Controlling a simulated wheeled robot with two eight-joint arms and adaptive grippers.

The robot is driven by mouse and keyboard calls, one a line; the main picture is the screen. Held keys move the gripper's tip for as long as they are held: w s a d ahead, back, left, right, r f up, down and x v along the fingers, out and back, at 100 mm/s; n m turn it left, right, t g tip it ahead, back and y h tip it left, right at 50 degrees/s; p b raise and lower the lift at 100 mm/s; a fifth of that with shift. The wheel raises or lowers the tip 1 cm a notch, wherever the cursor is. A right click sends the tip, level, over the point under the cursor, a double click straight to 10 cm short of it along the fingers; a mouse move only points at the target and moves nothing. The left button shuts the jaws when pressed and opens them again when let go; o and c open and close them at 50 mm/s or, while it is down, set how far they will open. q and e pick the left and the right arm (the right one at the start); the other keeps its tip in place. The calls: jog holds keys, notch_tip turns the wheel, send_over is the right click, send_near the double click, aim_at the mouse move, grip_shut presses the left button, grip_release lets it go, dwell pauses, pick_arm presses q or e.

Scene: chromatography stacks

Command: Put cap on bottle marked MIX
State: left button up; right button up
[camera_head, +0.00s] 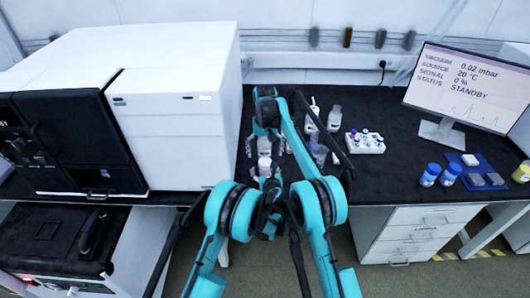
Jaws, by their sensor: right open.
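A small bottle with a pale top and a reddish band (264,164) stands on the black bench, partly hidden by my arms. My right gripper (264,148) is open and points down, with its fingers close to this bottle; I cannot tell whether they touch it. My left gripper (268,214) is low in the middle, mostly hidden among arm links, and its jaws cannot be made out. A clear bottle (334,118) and a white-nozzled bottle (311,120) stand behind to the right. No MIX marking is readable, and I cannot single out a loose cap.
A white rack with several vials (365,143) stands right of the arms. Blue-capped jars (430,174) and a blue mat (470,170) with small blocks lie further right, before a monitor (458,88). A large white instrument (175,115) bounds the left. Bench between rack and monitor is clear.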

pick_arm(q)
jog(key=v, duration=1)
jog(key=shift+s, duration=0.25)
